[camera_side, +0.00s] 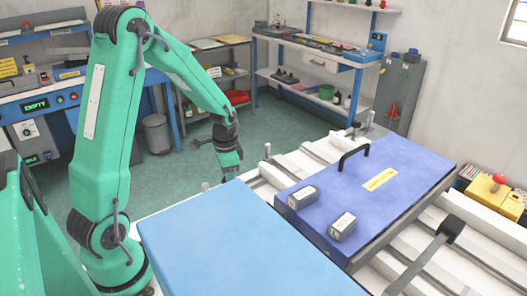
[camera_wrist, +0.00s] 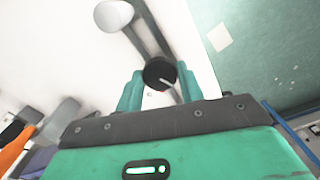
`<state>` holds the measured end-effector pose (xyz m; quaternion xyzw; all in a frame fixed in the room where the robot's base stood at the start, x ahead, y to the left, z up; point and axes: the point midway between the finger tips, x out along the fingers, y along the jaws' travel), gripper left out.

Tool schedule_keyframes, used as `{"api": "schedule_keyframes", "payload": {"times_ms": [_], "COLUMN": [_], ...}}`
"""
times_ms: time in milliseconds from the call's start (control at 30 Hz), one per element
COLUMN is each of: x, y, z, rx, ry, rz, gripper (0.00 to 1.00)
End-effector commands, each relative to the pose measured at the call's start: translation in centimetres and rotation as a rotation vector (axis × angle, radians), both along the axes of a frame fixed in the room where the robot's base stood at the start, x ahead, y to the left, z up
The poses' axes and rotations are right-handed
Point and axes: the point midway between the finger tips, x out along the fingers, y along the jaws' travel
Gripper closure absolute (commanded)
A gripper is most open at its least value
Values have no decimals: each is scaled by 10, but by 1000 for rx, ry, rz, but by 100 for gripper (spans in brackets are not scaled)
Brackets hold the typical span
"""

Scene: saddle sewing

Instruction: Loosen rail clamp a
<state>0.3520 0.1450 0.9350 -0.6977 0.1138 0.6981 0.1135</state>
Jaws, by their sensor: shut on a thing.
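In the wrist view my gripper (camera_wrist: 159,78) has its two green fingers on either side of a round black knob (camera_wrist: 160,73) with a pale mark line on top. The gripper is shut on this knob, which sits at a dark slotted rail on a white surface. I see no letter on it, but it fits rail clamp a. In the side view my gripper (camera_side: 229,172) points down at the far left edge of the white bench. The knob is hidden there.
A blue panel (camera_side: 235,245) lies in front of my gripper. A darker blue plate (camera_side: 400,195) with a black handle (camera_side: 352,156) and two small blocks (camera_side: 303,197) lies to the right. Pale posts (camera_side: 267,151) stand near my gripper. A black-headed lever (camera_side: 451,228) is at the right.

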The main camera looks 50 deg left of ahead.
Motion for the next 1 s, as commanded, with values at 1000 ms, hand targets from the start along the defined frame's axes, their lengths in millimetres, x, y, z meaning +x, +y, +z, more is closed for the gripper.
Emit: {"api": "schedule_keyframes", "payload": {"times_ms": [1000], "x": [1], "y": [0], "z": [2], "rx": [0], "ry": [-2], "rz": [965], "gripper": [85]}}
